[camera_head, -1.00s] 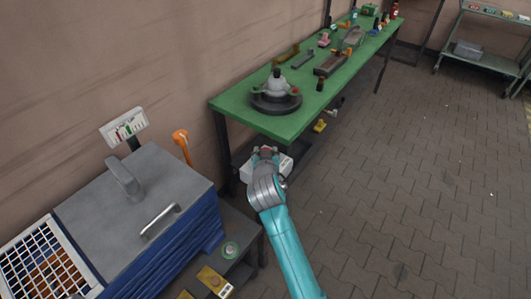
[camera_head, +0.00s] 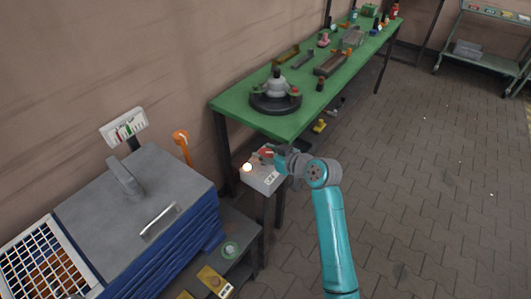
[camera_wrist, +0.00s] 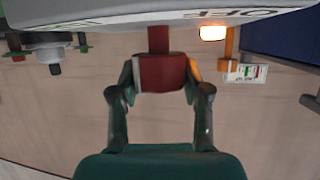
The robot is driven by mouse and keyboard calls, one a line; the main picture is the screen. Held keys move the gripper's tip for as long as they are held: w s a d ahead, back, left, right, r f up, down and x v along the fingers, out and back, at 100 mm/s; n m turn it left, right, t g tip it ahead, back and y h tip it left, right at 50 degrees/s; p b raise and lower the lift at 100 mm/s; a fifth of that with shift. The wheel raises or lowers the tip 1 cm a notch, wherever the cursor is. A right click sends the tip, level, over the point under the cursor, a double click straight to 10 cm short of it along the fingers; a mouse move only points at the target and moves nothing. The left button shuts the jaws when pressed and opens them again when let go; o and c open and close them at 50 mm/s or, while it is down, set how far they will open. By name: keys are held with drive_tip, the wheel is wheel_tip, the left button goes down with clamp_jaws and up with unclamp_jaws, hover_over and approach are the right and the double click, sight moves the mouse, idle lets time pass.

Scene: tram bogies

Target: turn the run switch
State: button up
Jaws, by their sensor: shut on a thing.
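The run switch is a red knob (camera_head: 266,153) on a pale control box (camera_head: 260,182) below the near end of the green bench. In the wrist view the red knob (camera_wrist: 160,72) stands out from the box face (camera_wrist: 130,18), between my fingers. My gripper (camera_head: 274,156) reaches it from the right and is shut on it; both fingers also show in the wrist view (camera_wrist: 161,82). A round lamp (camera_head: 247,167) on the box glows, and it shows orange-white in the wrist view (camera_wrist: 212,33). The lettering OFF shows upside down on the box face.
The green bench (camera_head: 235,104) with a dark round fixture (camera_head: 276,103) stands just behind the box. A grey-lidded blue cabinet (camera_head: 150,185) stands at left, with an orange-topped post (camera_head: 181,140) behind it. The paved floor (camera_head: 430,190) at right is open.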

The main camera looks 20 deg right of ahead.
drive_tip(key=shift+f+n+g+y, duration=0.1)
drive_tip(key=shift+n+g+y, duration=0.3)
drive_tip(key=shift+n+y, duration=0.2)
drive_tip(key=o, duration=1.2)
drive_tip(key=shift+c, duration=0.2)
drive_tip(key=v, duration=1.2)
